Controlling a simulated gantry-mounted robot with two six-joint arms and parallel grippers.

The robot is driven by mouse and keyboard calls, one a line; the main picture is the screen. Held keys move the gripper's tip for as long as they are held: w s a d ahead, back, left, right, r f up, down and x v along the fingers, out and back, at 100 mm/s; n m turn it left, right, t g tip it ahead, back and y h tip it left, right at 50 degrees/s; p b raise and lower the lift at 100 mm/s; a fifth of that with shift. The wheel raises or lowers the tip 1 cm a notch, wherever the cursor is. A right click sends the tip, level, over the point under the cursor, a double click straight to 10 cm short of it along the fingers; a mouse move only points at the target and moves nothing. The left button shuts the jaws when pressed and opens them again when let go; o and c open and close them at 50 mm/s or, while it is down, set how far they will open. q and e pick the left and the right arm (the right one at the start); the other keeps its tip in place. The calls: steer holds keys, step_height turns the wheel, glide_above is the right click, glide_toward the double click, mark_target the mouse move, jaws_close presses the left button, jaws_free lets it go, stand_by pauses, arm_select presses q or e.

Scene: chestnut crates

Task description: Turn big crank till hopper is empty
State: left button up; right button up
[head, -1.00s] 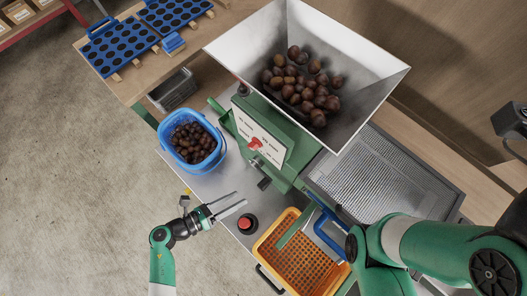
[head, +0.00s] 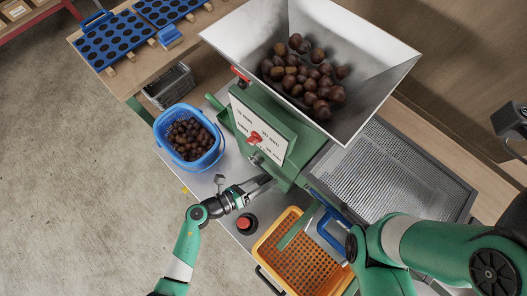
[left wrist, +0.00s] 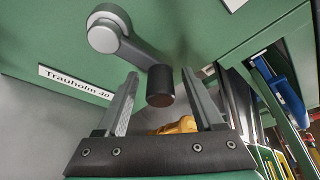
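The metal hopper (head: 375,45) on top of the green machine (head: 268,130) holds a pile of dark chestnuts (head: 305,75). The big crank shows in the left wrist view as a grey arm (left wrist: 125,38) with a black handle (left wrist: 160,86). In the head view my left gripper covers most of it. My left gripper (head: 268,182) is at the machine's front, low down. In the left wrist view its two fingers (left wrist: 163,100) are apart, with the black handle showing in the gap; contact cannot be seen. My right gripper is not visible.
A blue basket of chestnuts (head: 159,131) stands left of the machine. A red button (head: 244,223) and an orange perforated crate (head: 285,262) are in front. A grey mesh tray (head: 400,175) lies to the right. Blue trays with holes (head: 105,43) lie on the back-left table.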

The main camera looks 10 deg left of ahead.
arm_select(q)
jaws_close()
steer(key=shift+r, duration=0.1)
stand_by(1.2)
